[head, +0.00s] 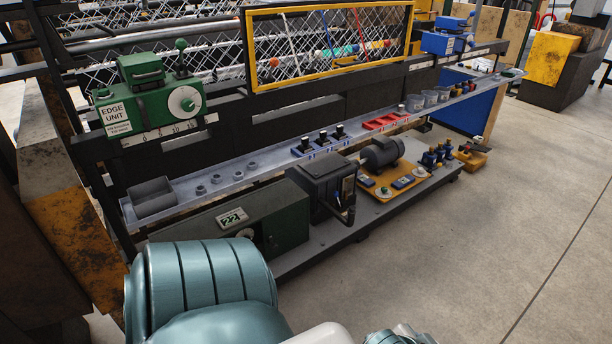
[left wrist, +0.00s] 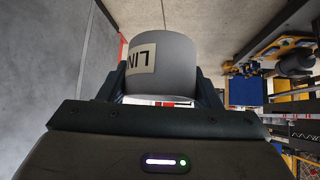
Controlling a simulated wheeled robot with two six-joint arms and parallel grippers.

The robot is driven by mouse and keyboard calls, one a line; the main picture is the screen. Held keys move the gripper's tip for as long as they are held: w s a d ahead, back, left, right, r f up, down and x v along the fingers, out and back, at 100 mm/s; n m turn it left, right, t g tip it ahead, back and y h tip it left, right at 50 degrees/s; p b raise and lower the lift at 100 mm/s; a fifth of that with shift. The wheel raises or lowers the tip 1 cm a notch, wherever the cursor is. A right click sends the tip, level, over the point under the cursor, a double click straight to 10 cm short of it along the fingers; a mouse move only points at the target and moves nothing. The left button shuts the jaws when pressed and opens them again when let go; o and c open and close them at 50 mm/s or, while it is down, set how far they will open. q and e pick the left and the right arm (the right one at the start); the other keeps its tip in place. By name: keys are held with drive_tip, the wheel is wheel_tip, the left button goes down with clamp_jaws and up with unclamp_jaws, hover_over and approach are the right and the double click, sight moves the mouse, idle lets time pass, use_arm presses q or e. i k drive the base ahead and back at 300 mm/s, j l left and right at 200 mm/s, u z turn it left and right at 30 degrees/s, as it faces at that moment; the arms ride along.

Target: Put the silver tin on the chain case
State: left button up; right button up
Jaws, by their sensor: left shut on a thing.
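The silver tin (left wrist: 170,58) is a plain grey cylinder with a pale label, on which part of a word shows upside down. In the left wrist view, my left gripper (left wrist: 160,90) is shut on it, with one finger on each side. Neither the tin nor either gripper shows in the head view. A long low dark green case (head: 180,243) with a "22" plate stands on the lower deck of the machine. It may be the chain case, but I cannot tell for certain. The part of its top that shows looks bare.
A grey tray shelf (head: 225,182) above the green case holds an open grey bin (head: 152,198), several nuts and a red tray (head: 385,121). A black machine box (head: 322,188) and a motor (head: 382,153) stand to its right. The floor at right is clear.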

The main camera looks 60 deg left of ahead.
sight(280, 200)
drive_tip(key=i+j+u, duration=0.15)
drive_tip(key=u, duration=0.25)
drive_tip(key=i+j+u, duration=0.2)
drive_tip(key=u, duration=0.15)
drive_tip(key=i+u, duration=0.2)
drive_tip(key=u, duration=0.2)
drive_tip(key=i+j+u, duration=0.1)
drive_tip(key=u, duration=0.3)
drive_tip(key=i+l, duration=0.05)
drive_tip(key=i, duration=0.05)
